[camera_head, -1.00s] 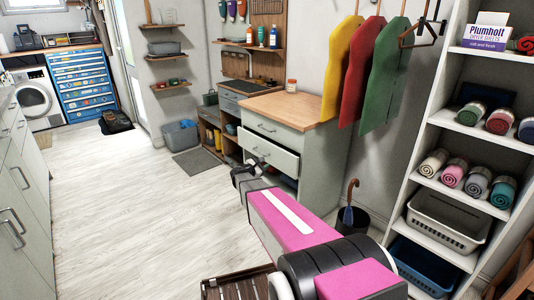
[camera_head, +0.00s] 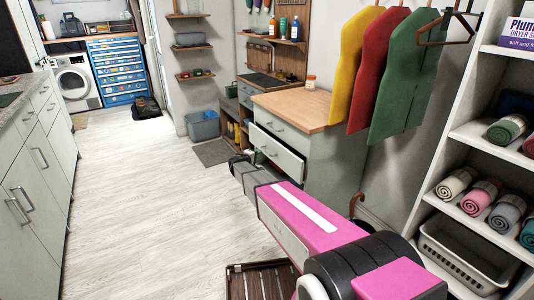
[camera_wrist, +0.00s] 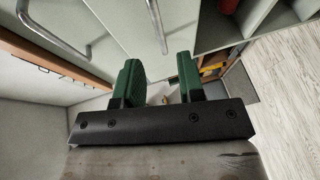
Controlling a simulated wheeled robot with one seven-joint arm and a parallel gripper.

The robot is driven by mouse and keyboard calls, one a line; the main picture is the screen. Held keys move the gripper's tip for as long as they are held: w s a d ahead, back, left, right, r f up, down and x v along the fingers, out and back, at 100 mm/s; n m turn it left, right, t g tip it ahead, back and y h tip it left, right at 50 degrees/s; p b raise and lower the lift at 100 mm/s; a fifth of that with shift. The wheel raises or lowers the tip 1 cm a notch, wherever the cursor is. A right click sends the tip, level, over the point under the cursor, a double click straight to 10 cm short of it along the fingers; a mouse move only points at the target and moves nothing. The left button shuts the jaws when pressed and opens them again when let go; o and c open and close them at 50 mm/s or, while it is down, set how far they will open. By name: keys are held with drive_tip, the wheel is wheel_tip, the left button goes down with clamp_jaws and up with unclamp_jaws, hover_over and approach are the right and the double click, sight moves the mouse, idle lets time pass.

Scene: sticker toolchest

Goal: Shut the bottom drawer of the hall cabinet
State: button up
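The hall cabinet is pale grey with a wooden top (camera_head: 290,106). Its upper drawer (camera_head: 277,131) is flush. The lower drawer (camera_head: 278,152) stands pulled out, with a bar handle on its front. My gripper (camera_head: 240,163) is at the left end of my pink arm, low beside the pulled-out drawer; its fingertips are hard to make out there. In the wrist view, my gripper (camera_wrist: 160,82) has two green fingers apart with a gap between them, near pale drawer fronts (camera_wrist: 125,25) with bar handles. Whether the fingers touch the drawer cannot be told.
A slatted wooden crate (camera_head: 258,280) lies on the floor in front. Coats (camera_head: 385,75) hang right of the cabinet, and a shelf (camera_head: 440,205) with rolled towels stands at far right. Pale floor (camera_head: 150,190) is clear to the left, up to a row of cabinets (camera_head: 38,170).

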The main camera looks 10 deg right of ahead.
sight(266, 152)
drive_tip(key=x, duration=0.8)
clamp_jaws()
